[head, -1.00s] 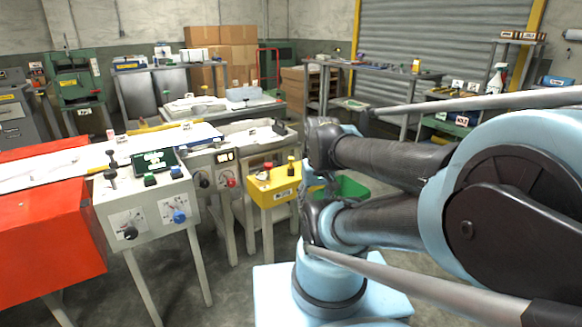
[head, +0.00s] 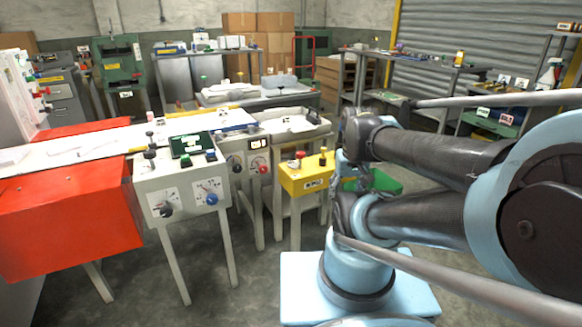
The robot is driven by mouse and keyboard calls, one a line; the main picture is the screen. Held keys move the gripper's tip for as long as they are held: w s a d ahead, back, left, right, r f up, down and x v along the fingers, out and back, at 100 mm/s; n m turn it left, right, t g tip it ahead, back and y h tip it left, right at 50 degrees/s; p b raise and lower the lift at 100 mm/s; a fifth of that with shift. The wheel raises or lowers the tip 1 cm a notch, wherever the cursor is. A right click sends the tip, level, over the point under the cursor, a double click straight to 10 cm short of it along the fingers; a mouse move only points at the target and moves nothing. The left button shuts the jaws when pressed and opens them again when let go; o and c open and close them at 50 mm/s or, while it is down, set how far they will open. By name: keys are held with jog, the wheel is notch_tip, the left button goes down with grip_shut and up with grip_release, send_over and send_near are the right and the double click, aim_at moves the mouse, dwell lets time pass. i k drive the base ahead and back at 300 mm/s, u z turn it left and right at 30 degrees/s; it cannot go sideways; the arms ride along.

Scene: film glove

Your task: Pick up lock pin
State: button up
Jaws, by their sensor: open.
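I cannot pick out a lock pin in the head view; the small parts on the benches are too small to tell apart. My arm is folded at the right side of the view. I cannot make out my gripper's fingers; the arm's end is not clearly seen among the folded links. No object shows in my grasp.
A red box-shaped machine part (head: 70,232) and a white control stand (head: 190,195) are at left. A yellow control box (head: 307,179) and a green bin (head: 385,182) are near my arm. Benches (head: 425,68) line the back. Floor shows between the stand's legs.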

aim_at(323, 149)
jog(key=k, duration=1.3)
jog(key=z, duration=0.35)
jog(key=i, duration=1.75)
jog(key=u, duration=0.05)
